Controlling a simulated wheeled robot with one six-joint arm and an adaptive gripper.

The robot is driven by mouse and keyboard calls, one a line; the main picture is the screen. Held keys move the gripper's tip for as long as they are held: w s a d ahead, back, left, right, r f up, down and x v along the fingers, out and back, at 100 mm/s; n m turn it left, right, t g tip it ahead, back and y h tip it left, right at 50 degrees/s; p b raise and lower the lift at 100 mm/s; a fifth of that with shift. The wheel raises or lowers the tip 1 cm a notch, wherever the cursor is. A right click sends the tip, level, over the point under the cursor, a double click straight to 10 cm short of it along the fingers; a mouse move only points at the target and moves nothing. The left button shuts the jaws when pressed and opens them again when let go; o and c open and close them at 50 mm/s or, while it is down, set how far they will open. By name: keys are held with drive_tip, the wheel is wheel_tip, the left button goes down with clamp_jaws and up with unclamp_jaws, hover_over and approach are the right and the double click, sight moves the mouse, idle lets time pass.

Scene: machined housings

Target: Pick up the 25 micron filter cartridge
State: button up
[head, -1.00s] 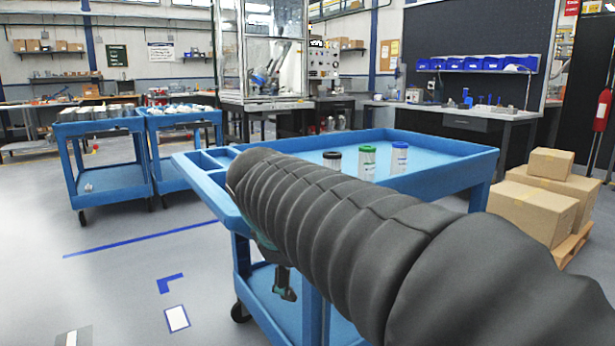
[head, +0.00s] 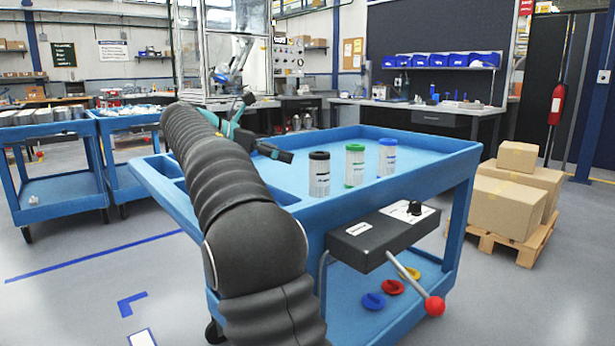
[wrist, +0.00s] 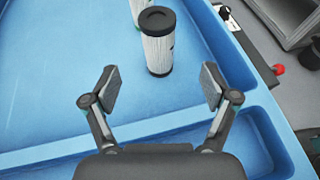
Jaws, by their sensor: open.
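Three filter cartridges stand upright on the blue cart top: one with a black cap (head: 319,175), one with a green cap (head: 354,166) and one with a blue cap (head: 387,157). Their labels are too small to read, so I cannot tell which is 25 micron. My gripper (head: 268,127) is over the cart, left of the cartridges. In the wrist view my gripper (wrist: 160,87) is open and empty, and the black-capped cartridge (wrist: 158,50) stands ahead, between the lines of the fingers but apart from them. Another cartridge (wrist: 137,10) is cut off at the top.
The cart (head: 430,165) has a raised rim and divided compartments at its left end. A dark control box (head: 380,236) with a red-ball lever (head: 434,306) projects from its front. Cardboard boxes (head: 510,205) sit on a pallet to the right. Cart surface around the cartridges is clear.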

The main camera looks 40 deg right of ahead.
sight(321, 168)
drive_tip(key=b+x, duration=0.1)
drive_tip(key=x, duration=0.3)
drive_tip(key=b+x, duration=0.1)
drive_tip(key=x, duration=0.3)
drive_tip(key=b+x, duration=0.1)
drive_tip(key=x, duration=0.4)
drive_tip(key=shift+w+a+f+b, duration=0.1)
drive_tip(key=shift+w+f+b, duration=0.1)
drive_tip(key=shift+f+b, duration=0.1)
drive_tip(key=shift+r, duration=0.1)
drive_tip(key=c, duration=1.4)
